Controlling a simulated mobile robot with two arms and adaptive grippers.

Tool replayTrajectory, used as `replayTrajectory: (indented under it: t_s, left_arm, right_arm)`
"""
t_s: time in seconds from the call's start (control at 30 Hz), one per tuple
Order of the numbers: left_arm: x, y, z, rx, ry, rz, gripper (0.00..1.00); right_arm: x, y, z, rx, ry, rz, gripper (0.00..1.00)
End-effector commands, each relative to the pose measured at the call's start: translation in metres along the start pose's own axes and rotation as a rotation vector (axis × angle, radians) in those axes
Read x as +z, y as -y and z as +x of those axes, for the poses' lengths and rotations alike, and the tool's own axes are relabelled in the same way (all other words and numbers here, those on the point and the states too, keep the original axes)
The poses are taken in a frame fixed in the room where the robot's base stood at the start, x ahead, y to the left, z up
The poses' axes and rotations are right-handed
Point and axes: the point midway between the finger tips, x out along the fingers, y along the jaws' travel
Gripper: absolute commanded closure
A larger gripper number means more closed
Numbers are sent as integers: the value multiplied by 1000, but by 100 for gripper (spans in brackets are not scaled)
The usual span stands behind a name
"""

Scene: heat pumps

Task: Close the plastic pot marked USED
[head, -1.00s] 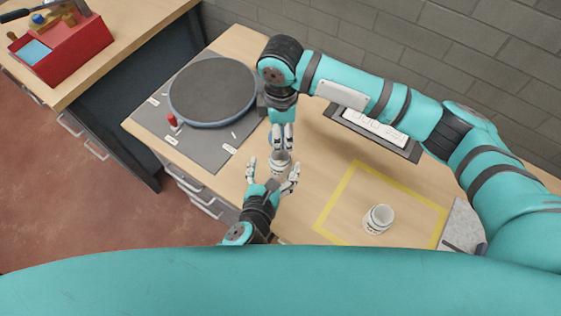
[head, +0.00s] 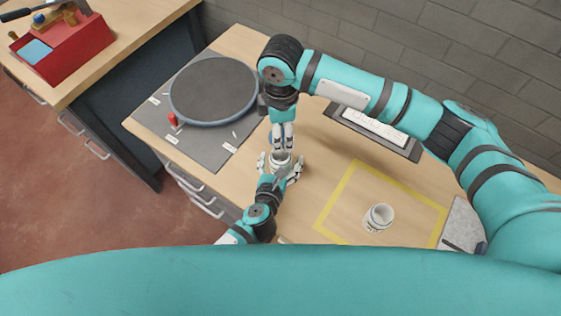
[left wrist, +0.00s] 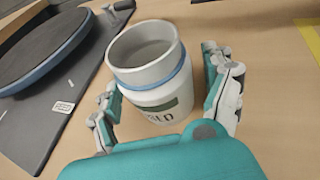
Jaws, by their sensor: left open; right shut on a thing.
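A white plastic pot (head: 281,160) with an open top stands on the wooden table. In the left wrist view the pot (left wrist: 148,76) has a blue ring round its neck and a label with dark letters, only partly readable. My left gripper (head: 282,164) is open, with its fingers on either side of the pot; they also show in the left wrist view (left wrist: 161,70). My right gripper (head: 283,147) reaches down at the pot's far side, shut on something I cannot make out. A second white pot (head: 379,217) stands to the right; its marking is too small to read.
A yellow taped square (head: 332,203) surrounds the second pot. A round dark plate (head: 213,90) lies on a grey mat to the left, near a small red object (head: 173,119). A keyboard (head: 372,125) lies behind. A red toolbox (head: 62,47) sits on the other bench.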

Motion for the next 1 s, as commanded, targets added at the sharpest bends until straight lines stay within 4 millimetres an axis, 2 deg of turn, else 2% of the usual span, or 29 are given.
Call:
replayTrajectory:
  t_s: [0.2,0.83,1.0]
  left_arm:
    - [0,0,0,0,0,0,16]
    - [0,0,0,0,0,0,99]
    - [0,0,0,0,0,0,100]
  right_arm:
    - [0,0,0,0,0,0,62]
    - [0,0,0,0,0,0,62]
    - [0,0,5,-1,0,0,62]
